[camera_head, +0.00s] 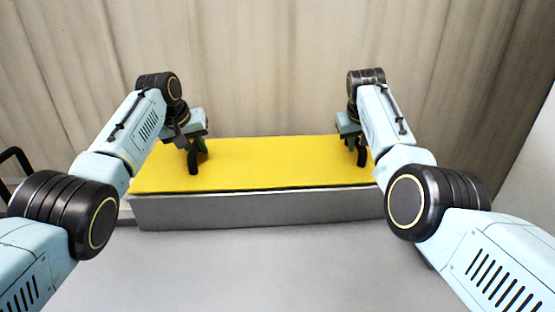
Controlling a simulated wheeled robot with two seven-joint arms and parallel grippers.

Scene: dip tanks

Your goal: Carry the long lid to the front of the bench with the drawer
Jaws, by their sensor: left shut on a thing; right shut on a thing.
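A long yellow lid (270,165) lies level across the middle of the camera_head view, with a grey metal front face (260,208) directly below its near edge. I cannot tell if that face belongs to the lid or to something under it. My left gripper (193,158) is shut on the lid near its left end, and my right gripper (361,150) is shut on it near its right end. Both point down, and the exact grip points are partly hidden by the grippers. No bench with a drawer can be made out.
A beige ribbed wall or curtain (270,65) stands behind the lid. Pale grey floor (250,270) in front looks clear. A black curved bar (14,160) shows at the left edge, and a white surface (530,165) at the right edge.

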